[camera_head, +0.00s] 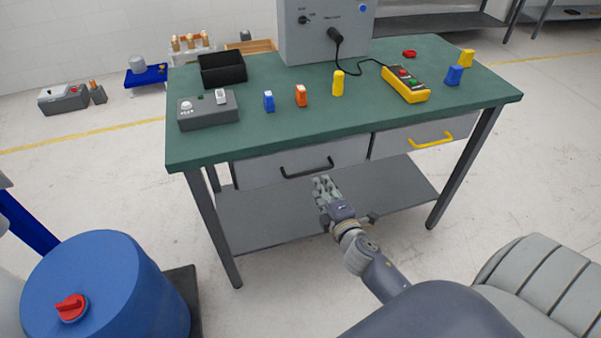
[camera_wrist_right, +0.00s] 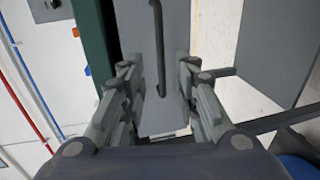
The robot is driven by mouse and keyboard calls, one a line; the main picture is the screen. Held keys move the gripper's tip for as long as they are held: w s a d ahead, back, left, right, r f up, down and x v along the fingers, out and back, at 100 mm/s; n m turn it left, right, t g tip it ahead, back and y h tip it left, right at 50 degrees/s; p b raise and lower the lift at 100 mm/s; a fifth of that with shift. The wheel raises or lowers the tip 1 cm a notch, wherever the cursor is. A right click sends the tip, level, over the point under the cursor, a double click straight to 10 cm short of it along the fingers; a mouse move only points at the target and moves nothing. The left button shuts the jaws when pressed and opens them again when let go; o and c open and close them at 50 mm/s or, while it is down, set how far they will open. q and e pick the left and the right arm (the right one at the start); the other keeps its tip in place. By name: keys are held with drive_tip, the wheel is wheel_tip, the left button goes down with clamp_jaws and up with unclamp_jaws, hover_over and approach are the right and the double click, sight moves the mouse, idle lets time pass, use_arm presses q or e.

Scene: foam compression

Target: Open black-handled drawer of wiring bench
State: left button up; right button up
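The wiring bench (camera_head: 300,135) has a green top and two grey drawers under its front edge. The left drawer (camera_head: 255,172) carries a black bar handle (camera_head: 308,170) and looks closed. My right gripper (camera_head: 325,184) is just in front of and below this handle. In the right wrist view, the right gripper (camera_wrist_right: 157,78) has its fingers spread apart, and the black handle (camera_wrist_right: 157,45) shows ahead, in line with the gap between them. The handle looks free of the fingers, though contact is hard to judge. My left gripper is out of view.
The right drawer has a yellow handle (camera_head: 432,141). A black bin (camera_head: 222,69), a grey box (camera_head: 208,110), colored blocks and a yellow control box (camera_head: 405,84) stand on the bench. A lower shelf (camera_head: 265,222) lies beneath. A blue drum (camera_head: 105,285) stands at front left.

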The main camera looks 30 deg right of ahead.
sight(312, 172)
drive_tip(key=x, duration=0.9)
drive_tip(key=shift+w+f, duration=0.15)
drive_tip(key=shift+w, duration=0.2)
clamp_jaws()
